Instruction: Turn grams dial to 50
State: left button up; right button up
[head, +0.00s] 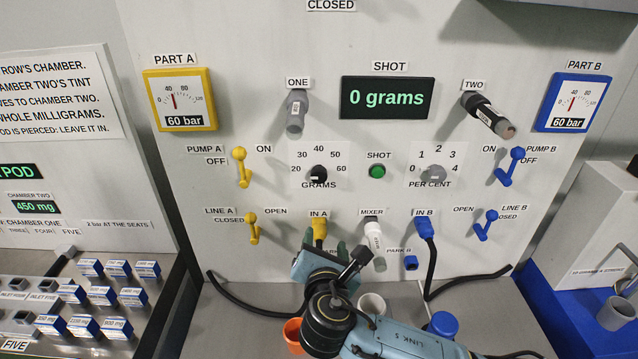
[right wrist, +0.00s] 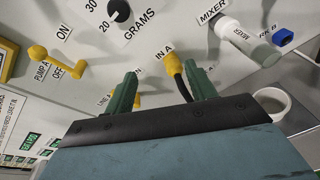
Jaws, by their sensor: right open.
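The grams dial (head: 318,173) is a small black knob on the upright panel, with the numbers 20 to 60 around it. Its pale mark seems to point left, near 20; the dial also shows at the top of the right wrist view (right wrist: 121,10). The display (head: 388,98) reads 0 grams. My right gripper (head: 324,240) is below the dial, in front of the IN A port. In the right wrist view its green fingers (right wrist: 164,82) are apart, with the yellow IN A plug (right wrist: 172,64) showing between them. I cannot tell whether they touch it. My left gripper is not in view.
The yellow pump A lever (head: 240,168) and line A lever (head: 252,228) stick out left of the dial. The green shot button (head: 377,172) and per cent dial (head: 432,172) are to its right. The white mixer nozzle (head: 374,236) and an orange cup (head: 293,338) are near my right arm.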

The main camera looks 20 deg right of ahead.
aim_at(319, 177)
notch_tip(319, 177, up, 6)
jog(key=w+r+n+t, duration=0.1)
jog(key=n+t, duration=0.1)
jog(key=n, duration=0.2)
jog(key=x, duration=0.4)
jog(key=p+x, duration=0.1)
jog(key=x, duration=0.3)
jog(key=p+x, duration=0.1)
jog(key=x, duration=0.4)
jog(key=shift+a+f, duration=0.15)
jog(key=shift+a, duration=0.15)
jog(key=shift+c, duration=0.5)
jog(key=c, duration=0.9)
jog(key=shift+m, duration=0.3)
